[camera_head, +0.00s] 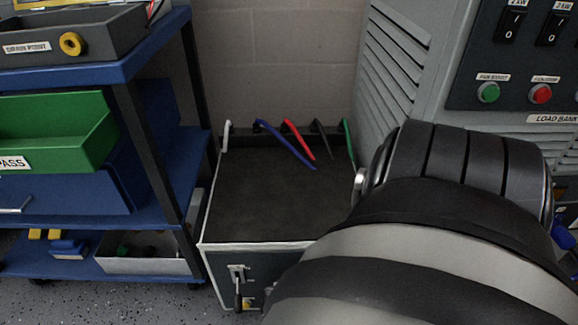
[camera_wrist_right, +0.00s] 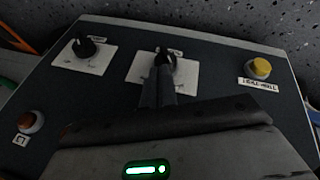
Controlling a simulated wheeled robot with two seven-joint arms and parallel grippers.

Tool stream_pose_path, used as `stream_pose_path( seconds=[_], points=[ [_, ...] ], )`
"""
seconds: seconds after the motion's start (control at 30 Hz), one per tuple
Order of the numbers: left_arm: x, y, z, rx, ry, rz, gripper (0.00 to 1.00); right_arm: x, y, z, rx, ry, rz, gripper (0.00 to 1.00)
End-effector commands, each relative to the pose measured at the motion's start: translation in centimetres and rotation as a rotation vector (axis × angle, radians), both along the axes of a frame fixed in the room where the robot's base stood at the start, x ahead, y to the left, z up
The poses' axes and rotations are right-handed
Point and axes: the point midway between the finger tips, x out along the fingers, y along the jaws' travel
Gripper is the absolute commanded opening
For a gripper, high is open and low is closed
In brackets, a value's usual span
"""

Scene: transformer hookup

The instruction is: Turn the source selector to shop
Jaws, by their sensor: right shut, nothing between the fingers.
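In the right wrist view a dark panel (camera_wrist_right: 215,88) carries two black rotary knobs on white plates. One knob (camera_wrist_right: 84,47) is at the left and the other knob (camera_wrist_right: 165,63) is near the middle. Their small labels are too blurred to read, so I cannot tell which is the source selector. My right gripper (camera_wrist_right: 159,84) is shut and empty, its fingertips right at the middle knob and covering part of its plate. I cannot tell whether they touch the knob. My left gripper is in neither view.
The panel also has a yellow button (camera_wrist_right: 260,67) and a red lamp (camera_wrist_right: 31,121). In the head view my right arm covers the lower right. A dark-topped cabinet (camera_head: 270,205) with coloured leads stands between a blue shelf cart (camera_head: 170,160) and the grey load bank (camera_head: 425,85).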

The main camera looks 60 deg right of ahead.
Motion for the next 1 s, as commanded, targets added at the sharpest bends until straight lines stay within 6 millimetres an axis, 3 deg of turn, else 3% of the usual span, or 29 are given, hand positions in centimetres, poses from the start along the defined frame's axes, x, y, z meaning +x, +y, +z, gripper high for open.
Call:
stream_pose_path(
  seconds=[1.0],
  points=[
    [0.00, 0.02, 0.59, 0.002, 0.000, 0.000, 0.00, 0.47, 0.37, 0.55, 0.001, 0.001, 0.004, 0.00]
  ],
)
